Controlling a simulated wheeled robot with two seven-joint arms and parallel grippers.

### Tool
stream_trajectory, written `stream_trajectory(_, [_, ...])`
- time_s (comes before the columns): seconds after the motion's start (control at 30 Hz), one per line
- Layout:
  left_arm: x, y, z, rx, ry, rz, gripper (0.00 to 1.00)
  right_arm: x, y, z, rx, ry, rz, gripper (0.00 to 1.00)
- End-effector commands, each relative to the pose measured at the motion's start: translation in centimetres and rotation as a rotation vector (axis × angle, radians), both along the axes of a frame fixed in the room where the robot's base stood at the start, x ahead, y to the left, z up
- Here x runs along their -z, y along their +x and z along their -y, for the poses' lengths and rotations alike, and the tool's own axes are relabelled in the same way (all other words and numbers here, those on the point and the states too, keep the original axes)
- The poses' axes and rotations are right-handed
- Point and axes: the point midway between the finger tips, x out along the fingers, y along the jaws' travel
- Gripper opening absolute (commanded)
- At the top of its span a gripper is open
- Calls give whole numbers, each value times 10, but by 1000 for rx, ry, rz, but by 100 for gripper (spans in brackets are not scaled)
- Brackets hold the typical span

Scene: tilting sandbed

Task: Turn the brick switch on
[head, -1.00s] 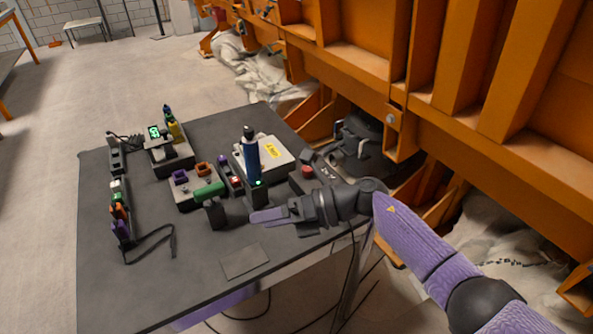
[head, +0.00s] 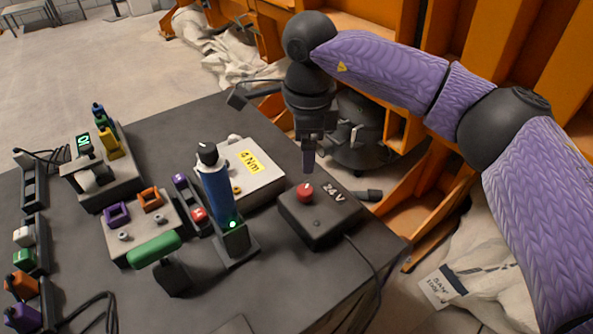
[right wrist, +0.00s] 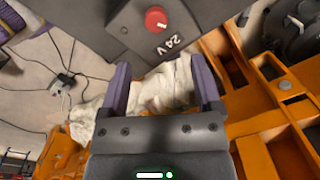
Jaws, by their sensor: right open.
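The 24 V power brick (head: 318,222) is a dark box at the right side of the table. Its switch is a round red knob (head: 305,193) with a white mark on top. In the right wrist view the red knob (right wrist: 157,18) shows near the top edge, its white mark slanted, beside the "24 V" print on the brick (right wrist: 125,35). My right gripper (head: 308,160) points down just above and behind the knob, apart from it. In the right wrist view the right gripper's two purple fingers (right wrist: 160,78) are spread with nothing between them. My left gripper is out of view.
A blue screwdriver (head: 215,190) stands in a lit holder left of the brick. A pale box marked "4 Nm" (head: 262,185) is behind it. A green-handled tool (head: 155,250) stands at front. A cable runs from the brick over the table edge. Orange framework rises at right.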

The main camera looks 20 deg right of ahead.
Motion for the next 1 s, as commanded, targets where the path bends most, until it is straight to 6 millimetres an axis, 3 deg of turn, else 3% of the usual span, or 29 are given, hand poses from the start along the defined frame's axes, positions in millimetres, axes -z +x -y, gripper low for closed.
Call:
stream_trajectory(0.13, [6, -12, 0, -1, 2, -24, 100, 18, 0, 0, 0, 1, -4, 82])
stream_trajectory(0.43, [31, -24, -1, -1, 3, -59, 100, 87, 3, 0, 0, 3, -4, 82])
stream_trajectory(0.6, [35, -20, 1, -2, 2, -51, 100, 99, 4, 0, 1, 5, -2, 82])
stream_trajectory(0.83, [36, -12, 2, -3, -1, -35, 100, 99, 4, 0, 1, 4, 0, 82])
stream_trajectory(1.0, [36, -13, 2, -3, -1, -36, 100, 98, 4, 0, 0, 4, -1, 46])
